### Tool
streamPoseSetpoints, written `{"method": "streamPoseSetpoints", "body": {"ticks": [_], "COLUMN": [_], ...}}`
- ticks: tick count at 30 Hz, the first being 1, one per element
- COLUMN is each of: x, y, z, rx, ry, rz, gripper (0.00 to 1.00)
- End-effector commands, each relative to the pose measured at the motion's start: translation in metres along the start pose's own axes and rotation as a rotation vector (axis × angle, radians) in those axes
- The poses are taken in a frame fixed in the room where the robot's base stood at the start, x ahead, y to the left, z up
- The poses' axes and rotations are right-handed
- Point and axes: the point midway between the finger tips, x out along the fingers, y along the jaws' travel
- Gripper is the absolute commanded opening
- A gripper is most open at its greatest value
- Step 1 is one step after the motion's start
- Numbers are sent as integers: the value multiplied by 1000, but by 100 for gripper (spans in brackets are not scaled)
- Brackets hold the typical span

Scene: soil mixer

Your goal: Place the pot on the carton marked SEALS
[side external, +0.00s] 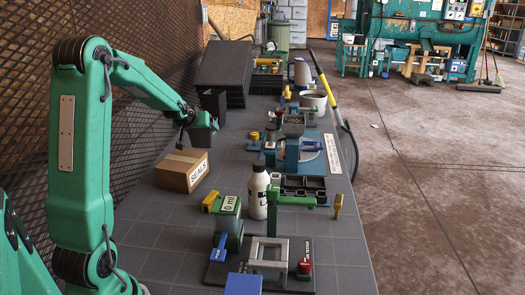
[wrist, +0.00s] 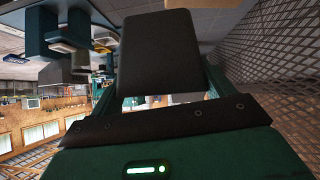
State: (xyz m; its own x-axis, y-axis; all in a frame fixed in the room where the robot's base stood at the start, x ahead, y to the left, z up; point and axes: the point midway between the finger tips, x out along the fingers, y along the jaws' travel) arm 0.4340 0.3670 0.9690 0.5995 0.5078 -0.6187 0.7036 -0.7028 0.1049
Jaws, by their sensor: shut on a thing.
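The carton marked SEALS (side external: 182,171) is a closed brown box on the grey bench, left of the middle in the side view. My gripper (side external: 203,119) is above and behind it, slightly to the right, apart from it. My gripper is shut on a dark, tapered pot (side external: 213,101), which appears upright in the side view. In the wrist view the pot (wrist: 160,48) fills the upper middle between the fingers of my gripper (wrist: 160,88).
A stack of dark sheets (side external: 222,72) lies behind my gripper. A white bottle (side external: 259,192) and a green device (side external: 228,222) stand right and in front of the carton. A mesh wall (side external: 125,130) runs along the left. The bench around the carton's left side is clear.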

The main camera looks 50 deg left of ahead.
Motion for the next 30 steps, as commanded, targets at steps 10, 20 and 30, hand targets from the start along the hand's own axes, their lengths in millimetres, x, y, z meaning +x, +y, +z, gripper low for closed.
{"method": "streamPoseSetpoints", "body": {"ticks": [10, 20, 30], "x": [-35, -35, -14], "y": [-74, -80, -83], "z": [-16, -12, 14], "rx": [-84, -91, -91], "ry": [14, 13, 13], "rz": [-106, -116, -115], "gripper": [59, 59, 59]}}
